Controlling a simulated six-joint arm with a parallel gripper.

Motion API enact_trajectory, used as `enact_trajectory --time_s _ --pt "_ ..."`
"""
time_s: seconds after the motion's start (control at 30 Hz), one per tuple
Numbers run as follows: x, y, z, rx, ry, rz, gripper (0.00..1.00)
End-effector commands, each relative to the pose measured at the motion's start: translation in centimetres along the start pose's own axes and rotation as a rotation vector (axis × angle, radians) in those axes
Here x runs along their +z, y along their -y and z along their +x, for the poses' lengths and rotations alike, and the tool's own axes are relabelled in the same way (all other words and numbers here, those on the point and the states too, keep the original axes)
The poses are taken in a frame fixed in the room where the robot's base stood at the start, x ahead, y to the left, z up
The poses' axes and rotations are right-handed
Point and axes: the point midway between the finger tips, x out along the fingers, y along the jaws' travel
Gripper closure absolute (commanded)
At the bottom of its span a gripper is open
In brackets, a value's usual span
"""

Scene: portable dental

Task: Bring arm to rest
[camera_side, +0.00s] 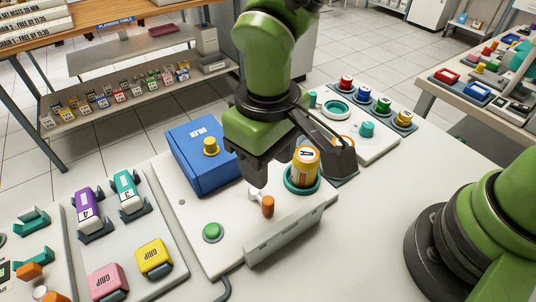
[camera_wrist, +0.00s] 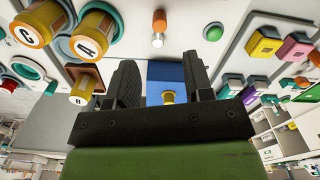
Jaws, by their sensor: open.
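My gripper (camera_side: 262,168) hangs over the white work panel (camera_side: 225,245), between the blue box and an orange-yellow canister. In the wrist view its two dark fingers (camera_wrist: 160,78) stand apart with nothing held between them. The blue box (camera_side: 190,168) with a yellow knob (camera_side: 210,146) is behind and left of the gripper in the side view. The canister marked A (camera_side: 306,166) stands in a teal ring to the right of the gripper. The fingertips are partly hidden in the side view.
An orange-tipped lever (camera_side: 268,207) and a green button (camera_side: 212,232) are on the panel. Purple (camera_side: 87,208), teal (camera_side: 127,190), yellow (camera_side: 154,257) and pink (camera_side: 108,281) blocks sit at left. Several coloured-cap pieces stand at the back right. The front-right white tabletop (camera_side: 365,240) is clear.

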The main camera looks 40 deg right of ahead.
Motion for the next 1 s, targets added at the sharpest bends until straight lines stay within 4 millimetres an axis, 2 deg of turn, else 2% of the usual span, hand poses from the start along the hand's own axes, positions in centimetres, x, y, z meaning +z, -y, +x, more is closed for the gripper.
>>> enact_trajectory --time_s 0.33,0.43,0.57,0.67,0.8,1.0 --pt "0.0 -0.1 -0.3 -0.001 -0.002 0.002 0.53" --pt "-0.1 -0.7 -1.5 -0.013 -0.019 0.024 0.53" --pt "0.1 -3.1 -5.2 -0.053 -0.083 0.1 0.53" --pt "1.2 -5.8 -8.8 -0.092 -0.152 0.185 0.53" --pt "3.8 -9.2 -13.0 -0.139 -0.258 0.298 0.53" --pt "8.8 -12.7 -16.8 -0.185 -0.421 0.449 0.53"
